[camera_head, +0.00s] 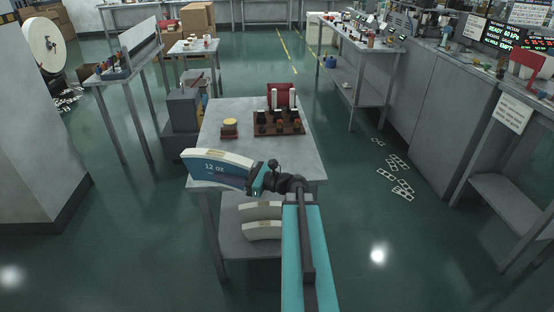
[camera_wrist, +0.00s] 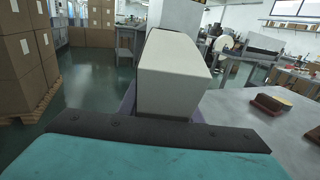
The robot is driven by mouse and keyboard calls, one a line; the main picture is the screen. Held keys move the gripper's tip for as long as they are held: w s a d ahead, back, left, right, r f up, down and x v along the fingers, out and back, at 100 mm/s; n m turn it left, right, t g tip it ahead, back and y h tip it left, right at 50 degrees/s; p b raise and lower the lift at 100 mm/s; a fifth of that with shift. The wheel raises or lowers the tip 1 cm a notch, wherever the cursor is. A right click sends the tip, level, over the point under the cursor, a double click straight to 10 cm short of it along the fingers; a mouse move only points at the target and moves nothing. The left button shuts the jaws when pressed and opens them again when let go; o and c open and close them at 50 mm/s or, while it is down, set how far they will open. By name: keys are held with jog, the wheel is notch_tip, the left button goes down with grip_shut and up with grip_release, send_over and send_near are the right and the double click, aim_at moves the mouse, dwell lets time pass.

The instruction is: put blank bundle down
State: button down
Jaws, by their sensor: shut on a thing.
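The blank bundle (camera_head: 212,168) is a curved block with a blue "12 oz" face and cream edges. It is in my gripper (camera_head: 259,178), which is shut on its right end in the head view. The bundle lies across the front left corner of the grey table (camera_head: 250,157); I cannot tell whether it touches the top. In the wrist view the bundle (camera_wrist: 172,75) is a pale block straight ahead, with the tabletop (camera_wrist: 245,105) to its right.
On the table stand a wooden rack (camera_head: 292,127) with dark pieces, a red item (camera_head: 282,93) and a brown block with a yellow top (camera_head: 230,127). Pale bundles (camera_head: 262,231) lie on the lower shelf. The tabletop's front middle is clear. Cartons (camera_wrist: 22,70) are stacked left.

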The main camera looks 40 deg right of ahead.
jog(key=s+d+m+h, duration=0.1)
jog(key=s+d+h, duration=0.1)
jog(key=s+d, duration=0.2)
jog(key=s+d+m+t+h, duration=0.1)
jog(key=s+d, duration=0.4)
jog(key=d, duration=0.6)
jog(key=s+d+m+t+h, duration=0.1)
jog(key=s+d+h, duration=0.3)
jog(key=d, duration=0.4)
jog(key=shift+s+r+m, duration=0.4)
jog(key=shift+s+m, duration=0.15)
jog(key=shift+m, duration=0.35)
jog(key=shift+w, duration=0.1)
jog(key=p, duration=0.2)
send_over(281, 161)
jog(key=s, duration=0.1)
jog(key=shift+f, duration=0.7)
jog(key=shift+w+d+f+p, duration=0.1)
jog(key=shift+w+f+p, duration=0.15)
jog(key=shift+f, duration=0.65)
jog(key=shift+w+d+f+p, duration=0.15)
jog(key=shift+w+f, duration=0.15)
jog(key=shift+f, duration=0.6)
jog(key=shift+a+f, duration=0.1)
